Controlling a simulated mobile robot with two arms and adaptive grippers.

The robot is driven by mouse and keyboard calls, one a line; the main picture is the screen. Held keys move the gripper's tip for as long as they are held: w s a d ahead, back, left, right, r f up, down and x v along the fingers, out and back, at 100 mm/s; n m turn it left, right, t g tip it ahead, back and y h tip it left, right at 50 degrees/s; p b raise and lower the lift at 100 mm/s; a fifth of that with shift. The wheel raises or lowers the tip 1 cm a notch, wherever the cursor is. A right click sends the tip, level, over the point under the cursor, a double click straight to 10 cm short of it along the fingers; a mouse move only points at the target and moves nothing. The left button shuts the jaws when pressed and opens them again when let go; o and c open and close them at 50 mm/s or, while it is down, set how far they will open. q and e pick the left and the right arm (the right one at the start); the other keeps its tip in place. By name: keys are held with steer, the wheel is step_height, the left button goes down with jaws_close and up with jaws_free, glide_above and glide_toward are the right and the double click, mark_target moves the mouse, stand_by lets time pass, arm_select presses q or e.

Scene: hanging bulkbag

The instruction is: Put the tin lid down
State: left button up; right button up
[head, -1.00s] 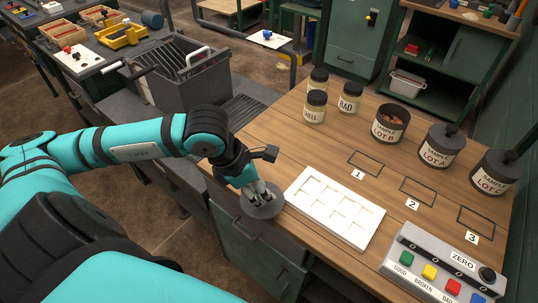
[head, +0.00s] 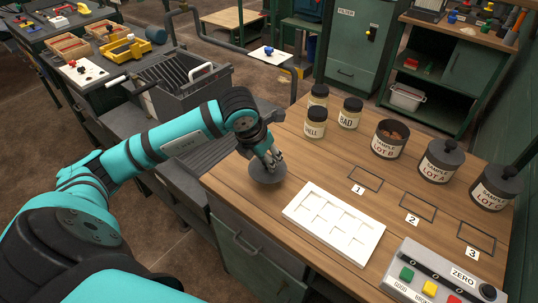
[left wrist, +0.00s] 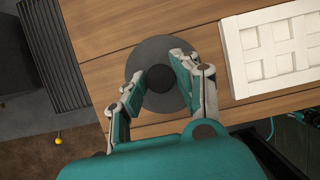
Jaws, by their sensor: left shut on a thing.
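The dark grey round tin lid (head: 262,175) is over the left edge part of the wooden bench top, left of the white tray. My left gripper (head: 271,161) is shut on its knob from above. In the left wrist view, the lid (left wrist: 150,50) lies flat between the fingers (left wrist: 155,80), which close on the central knob. I cannot tell whether the lid touches the wood. The tin labelled Sample Lot B (head: 388,142) stands open with brown contents showing. The Lot A tin (head: 439,162) and Lot C tin (head: 494,188) have lids on. My right gripper is not in view.
The white compartment tray (head: 335,222) is close to the right of the lid. Several small jars (head: 314,124) stand behind. Numbered outlines (head: 366,179) lie on bare wood at the right. A button box (head: 445,275) stands at the front right. Bare wood is free behind the lid.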

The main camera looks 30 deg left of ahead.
arm_select(q)
steer(key=w, duration=0.1)
steer(key=w+a, duration=0.1)
steer(key=w, duration=0.1)
steer(key=shift+a+f, duration=0.1)
steer(key=shift+f, duration=0.1)
step_height(320, 180, down, 3)
steer(key=shift+r+p, duration=0.2)
steer(key=shift+p, duration=0.5)
steer(key=shift+f, duration=0.45)
steer(key=o, duration=0.6)
steer(key=shift+f, duration=0.1)
steer(key=o, duration=0.4)
steer(key=shift+o, duration=0.2)
